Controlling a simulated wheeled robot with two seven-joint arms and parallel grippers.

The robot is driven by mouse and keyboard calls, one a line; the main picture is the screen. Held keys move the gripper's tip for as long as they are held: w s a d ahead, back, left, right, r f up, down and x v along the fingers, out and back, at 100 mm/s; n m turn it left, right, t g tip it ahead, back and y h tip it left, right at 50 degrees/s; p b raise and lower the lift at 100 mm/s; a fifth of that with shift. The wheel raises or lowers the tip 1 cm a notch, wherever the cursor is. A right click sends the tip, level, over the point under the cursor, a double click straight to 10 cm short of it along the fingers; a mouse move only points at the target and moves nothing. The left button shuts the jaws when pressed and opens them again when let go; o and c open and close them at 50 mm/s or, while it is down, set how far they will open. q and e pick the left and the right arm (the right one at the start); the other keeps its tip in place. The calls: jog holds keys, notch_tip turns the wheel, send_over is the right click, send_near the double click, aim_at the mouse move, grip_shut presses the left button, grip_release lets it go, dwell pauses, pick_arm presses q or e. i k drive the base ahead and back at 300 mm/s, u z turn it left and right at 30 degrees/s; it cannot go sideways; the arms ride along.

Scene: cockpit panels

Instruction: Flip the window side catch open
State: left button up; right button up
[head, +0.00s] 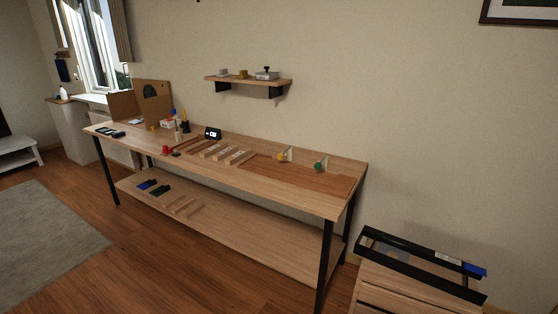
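A window (97,48) with a white frame shows in the upper left of the head view, small and far off, beyond the left end of the workbench. Neither my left gripper nor my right gripper is in view.
A long wooden workbench (290,195) with black legs stands along the wall, holding small tools and blocks. A wall shelf (250,80) is above it. A drawer unit (410,292) with a black frame on it stands right. Open wooden floor and a grey rug (45,235) lie left.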

aim_at(280, 156)
jog(key=u, duration=1.4)
jog(key=i, duration=2.95)
jog(key=z, duration=1.75)
